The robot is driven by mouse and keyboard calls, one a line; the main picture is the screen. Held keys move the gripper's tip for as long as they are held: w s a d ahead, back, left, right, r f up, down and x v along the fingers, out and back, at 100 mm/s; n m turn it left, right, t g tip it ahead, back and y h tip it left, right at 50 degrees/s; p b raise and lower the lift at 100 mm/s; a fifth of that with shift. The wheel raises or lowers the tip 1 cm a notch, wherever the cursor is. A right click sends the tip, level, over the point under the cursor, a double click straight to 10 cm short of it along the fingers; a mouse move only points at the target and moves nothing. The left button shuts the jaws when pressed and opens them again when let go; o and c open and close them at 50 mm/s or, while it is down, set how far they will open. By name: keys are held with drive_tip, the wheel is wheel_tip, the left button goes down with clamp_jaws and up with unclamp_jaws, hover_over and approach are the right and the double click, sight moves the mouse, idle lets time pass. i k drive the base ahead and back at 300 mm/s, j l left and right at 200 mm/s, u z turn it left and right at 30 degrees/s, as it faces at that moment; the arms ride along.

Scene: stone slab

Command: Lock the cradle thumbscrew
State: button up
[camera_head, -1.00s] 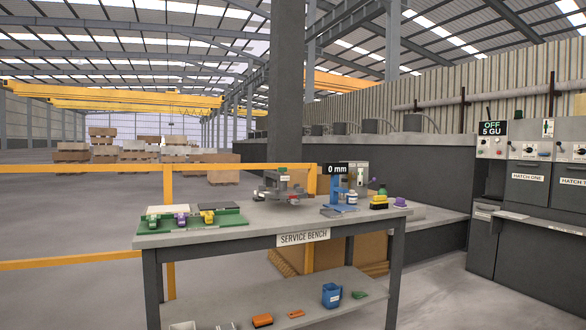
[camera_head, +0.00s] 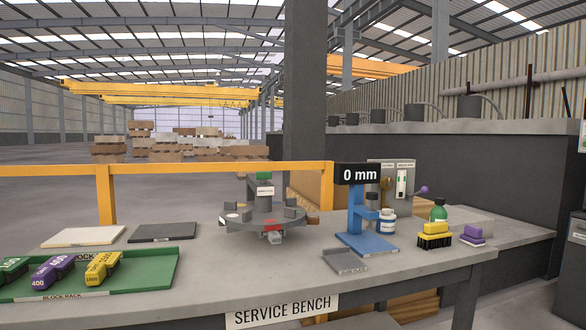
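A grey round fixture (camera_head: 248,219), which may be the cradle, stands on the service bench (camera_head: 210,274) near the middle of the picture. It has several upright grey blocks around its top and a post with a white label and a green top. A red part (camera_head: 272,226) shows at its front edge, with a small grey block below it. I cannot tell which part is the thumbscrew, or whether it is locked. My gripper is not in view.
A blue gauge stand (camera_head: 356,222) reading 0 mm stands right of the fixture. Bottles, a yellow brush (camera_head: 434,230) and a purple one (camera_head: 473,234) sit farther right. A green block rack (camera_head: 150,270) lies at left. A yellow rail (camera_head: 200,170) runs behind the bench.

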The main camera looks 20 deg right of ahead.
sight(262, 176)
drive_tip(key=i+l, duration=0.7)
drive_tip(key=l, duration=0.2)
drive_tip(key=z, duration=0.05)
